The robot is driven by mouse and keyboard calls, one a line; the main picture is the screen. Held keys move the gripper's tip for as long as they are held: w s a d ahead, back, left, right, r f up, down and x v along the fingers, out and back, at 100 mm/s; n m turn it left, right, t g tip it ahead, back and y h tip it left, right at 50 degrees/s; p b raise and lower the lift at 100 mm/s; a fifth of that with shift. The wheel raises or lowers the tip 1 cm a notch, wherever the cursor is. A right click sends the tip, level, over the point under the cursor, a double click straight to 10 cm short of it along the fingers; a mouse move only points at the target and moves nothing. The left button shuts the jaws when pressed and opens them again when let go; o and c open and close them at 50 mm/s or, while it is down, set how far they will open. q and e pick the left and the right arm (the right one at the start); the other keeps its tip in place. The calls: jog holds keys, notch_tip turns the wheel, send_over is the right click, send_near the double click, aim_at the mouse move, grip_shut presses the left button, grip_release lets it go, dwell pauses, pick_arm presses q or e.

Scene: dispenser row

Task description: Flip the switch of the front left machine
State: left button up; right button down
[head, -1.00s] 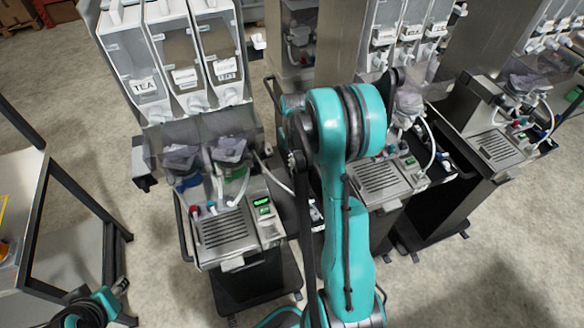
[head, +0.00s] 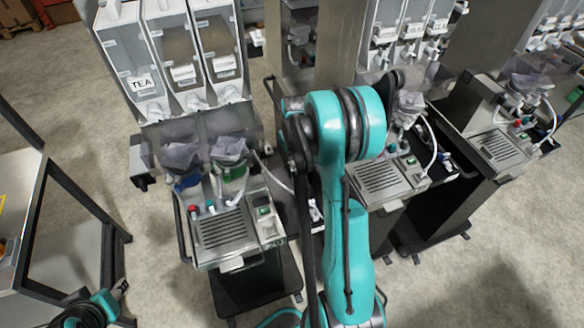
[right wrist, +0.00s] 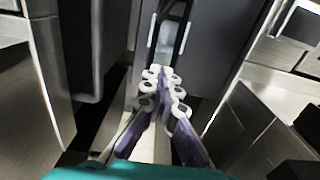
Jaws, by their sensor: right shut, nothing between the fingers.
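The front left machine (head: 190,60) stands left of centre in the head view, with three hoppers, one labelled TEA. Its control panel (head: 264,214) is right of the drip grille. A small green element shows there, and the display area above it looks dark. My right arm rises through the middle of the head view, and its gripper is hidden there. In the right wrist view my right gripper (right wrist: 161,82) is shut and empty, close to grey machine surfaces. Whether it touches them I cannot tell.
Other dispensers stand to the right, one with a drip tray (head: 385,182) and another farther right (head: 497,150). A dark-framed table (head: 20,200) is at the left edge. Bare concrete floor lies in front.

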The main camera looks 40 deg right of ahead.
jog(key=shift+r+p, duration=2.25)
jog(key=shift+r, duration=1.3)
jog(key=shift+f, duration=0.1)
